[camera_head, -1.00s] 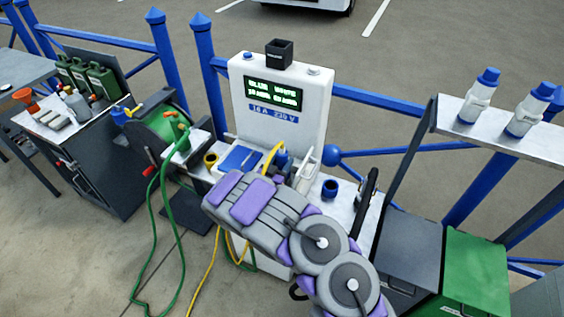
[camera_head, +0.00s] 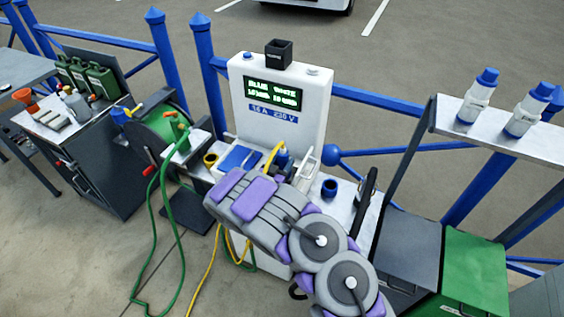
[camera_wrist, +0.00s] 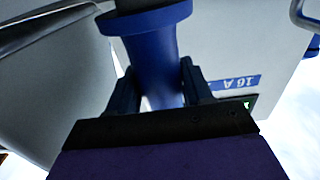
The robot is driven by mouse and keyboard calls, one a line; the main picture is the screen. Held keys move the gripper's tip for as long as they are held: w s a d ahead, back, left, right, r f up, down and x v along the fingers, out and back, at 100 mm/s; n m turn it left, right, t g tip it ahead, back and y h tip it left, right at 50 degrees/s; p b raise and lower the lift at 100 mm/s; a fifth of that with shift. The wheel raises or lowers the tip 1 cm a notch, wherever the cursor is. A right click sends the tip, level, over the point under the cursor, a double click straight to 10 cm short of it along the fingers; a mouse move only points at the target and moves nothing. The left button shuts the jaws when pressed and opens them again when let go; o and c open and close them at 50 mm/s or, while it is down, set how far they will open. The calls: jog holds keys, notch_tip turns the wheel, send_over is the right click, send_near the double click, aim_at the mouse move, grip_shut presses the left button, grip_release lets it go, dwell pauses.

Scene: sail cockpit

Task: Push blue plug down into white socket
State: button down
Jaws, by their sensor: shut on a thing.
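The blue plug (camera_wrist: 150,60) stands between the two dark fingers of my gripper (camera_wrist: 158,78) in the wrist view, and they are shut on it. Its wide blue collar (camera_wrist: 145,18) shows beyond the fingertips, at the top of that view. In the head view a small blue part of the plug (camera_head: 283,158) shows beside the yellow cable, in front of the white power post (camera_head: 290,135).
A blue ring-shaped cup (camera_head: 329,190) and a yellow one (camera_head: 210,160) stand on the metal counter. A blue flat pad (camera_head: 238,158) lies left of the plug. Yellow and green hoses hang at the front left. White bottles (camera_head: 477,95) stand on the right shelf.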

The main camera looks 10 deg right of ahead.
jog(key=shift+f, duration=0.5)
jog(key=c, duration=0.7)
grip_release()
jog(key=shift+c, duration=0.2)
jog(key=p+v, duration=0.9)
jog(key=v, duration=0.2)
jog(key=shift+r, duration=0.1)
